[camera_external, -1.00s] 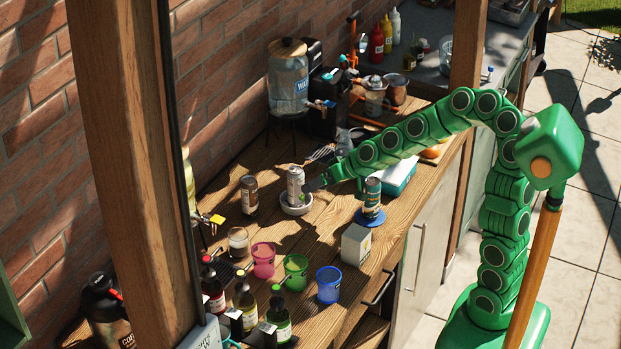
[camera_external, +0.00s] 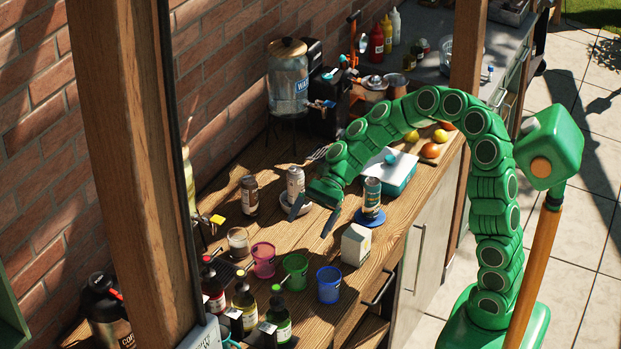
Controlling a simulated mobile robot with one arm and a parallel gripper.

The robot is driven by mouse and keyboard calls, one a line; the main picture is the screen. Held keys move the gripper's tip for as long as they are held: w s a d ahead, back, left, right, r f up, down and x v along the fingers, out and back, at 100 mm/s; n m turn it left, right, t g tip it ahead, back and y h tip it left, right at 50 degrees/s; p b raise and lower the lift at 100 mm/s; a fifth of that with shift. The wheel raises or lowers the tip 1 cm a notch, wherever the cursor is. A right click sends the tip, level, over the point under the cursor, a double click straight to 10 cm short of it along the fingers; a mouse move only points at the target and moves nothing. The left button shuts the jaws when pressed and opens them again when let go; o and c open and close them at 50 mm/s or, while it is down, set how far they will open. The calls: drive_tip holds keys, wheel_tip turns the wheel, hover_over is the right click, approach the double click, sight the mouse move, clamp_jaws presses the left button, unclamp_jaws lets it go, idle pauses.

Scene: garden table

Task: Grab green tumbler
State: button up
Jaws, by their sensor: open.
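The green tumbler (camera_external: 295,270) stands upright on the wooden table (camera_external: 285,232), between a pink tumbler (camera_external: 263,260) on its left and a blue tumbler (camera_external: 329,284) on its right. My gripper (camera_external: 309,222) is open and empty. It hangs above the table, farther back than the green tumbler and apart from it, with its fingers pointing down toward the tumblers. The lower front of the green tumbler is partly behind a bottle top.
Several bottles (camera_external: 245,306) stand in front of the tumblers. A white carton (camera_external: 356,244) is to the right. A glass (camera_external: 238,242) stands left of the pink tumbler.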

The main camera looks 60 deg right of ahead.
sight(302, 265)
drive_tip(key=shift+m+g+y, duration=0.4)
drive_tip(key=shift+m+y, duration=0.1)
drive_tip(key=shift+y, duration=0.1)
drive_tip(key=f, duration=0.3)
drive_tip(key=a+f, duration=0.1)
drive_tip(key=f, duration=0.2)
drive_tip(key=a+f, duration=0.1)
drive_tip(key=f, duration=0.2)
drive_tip(key=shift+s+f, duration=0.2)
drive_tip(key=shift+s, duration=0.1)
drive_tip(key=shift+x, duration=1.15)
drive_tip(key=a+f, duration=0.2)
drive_tip(key=shift+w+a, duration=0.2)
drive_tip(key=shift+a, duration=0.15)
drive_tip(key=shift+x, duration=0.95)
drive_tip(key=c, duration=1)
drive_tip(key=shift+r, duration=0.1)
drive_tip(key=shift+c, duration=0.2)
